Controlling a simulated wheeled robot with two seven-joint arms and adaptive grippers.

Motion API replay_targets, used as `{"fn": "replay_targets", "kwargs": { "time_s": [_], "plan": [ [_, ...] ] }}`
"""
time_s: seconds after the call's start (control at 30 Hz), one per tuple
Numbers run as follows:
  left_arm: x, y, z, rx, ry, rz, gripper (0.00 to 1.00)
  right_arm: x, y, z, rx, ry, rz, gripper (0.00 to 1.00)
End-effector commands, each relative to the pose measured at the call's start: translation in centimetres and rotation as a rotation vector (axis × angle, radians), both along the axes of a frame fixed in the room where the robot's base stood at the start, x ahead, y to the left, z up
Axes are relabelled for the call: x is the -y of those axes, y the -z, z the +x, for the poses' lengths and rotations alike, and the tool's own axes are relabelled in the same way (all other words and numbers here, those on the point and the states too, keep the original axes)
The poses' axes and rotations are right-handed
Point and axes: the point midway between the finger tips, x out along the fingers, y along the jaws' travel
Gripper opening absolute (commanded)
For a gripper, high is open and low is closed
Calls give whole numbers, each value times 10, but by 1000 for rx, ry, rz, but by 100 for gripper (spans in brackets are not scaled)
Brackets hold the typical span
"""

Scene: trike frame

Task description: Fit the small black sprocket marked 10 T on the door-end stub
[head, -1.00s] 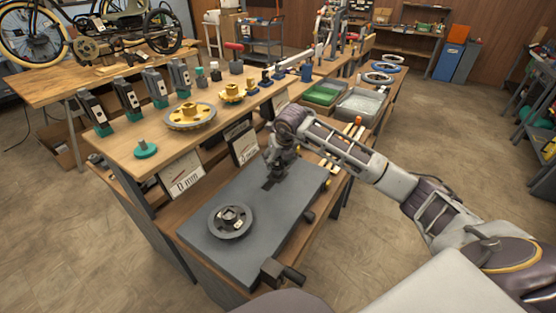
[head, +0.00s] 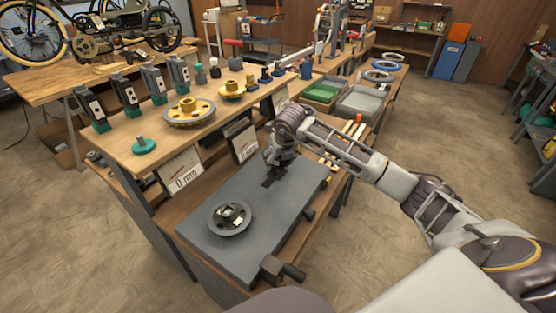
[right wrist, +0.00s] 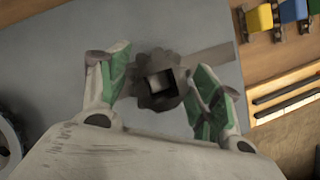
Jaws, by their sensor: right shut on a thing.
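A small black toothed sprocket (right wrist: 154,101) with a square hole shows in the right wrist view. It sits between the green-padded fingers of my right gripper (right wrist: 162,78), which is shut on it. The 10 T mark cannot be read. I cannot make out the door-end stub. A trike frame (head: 115,42) lies on the back left bench. My left gripper is not in view.
The grey plate (head: 205,255) carries a dark round disc (head: 230,232) near its front and a dark strip near my gripper. A shelf behind holds a gold sprocket (head: 189,118), a teal knob (head: 143,146) and several black-green blocks. Grey and green bins stand behind right.

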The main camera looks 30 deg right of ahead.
Motion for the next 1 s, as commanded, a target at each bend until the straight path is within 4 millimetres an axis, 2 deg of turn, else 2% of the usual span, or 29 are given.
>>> {"fn": "replay_targets", "kwargs": {
  "time_s": [1.0],
  "plan": [
    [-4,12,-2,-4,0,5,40,0,16,0,1,0,0,36]
  ]
}}
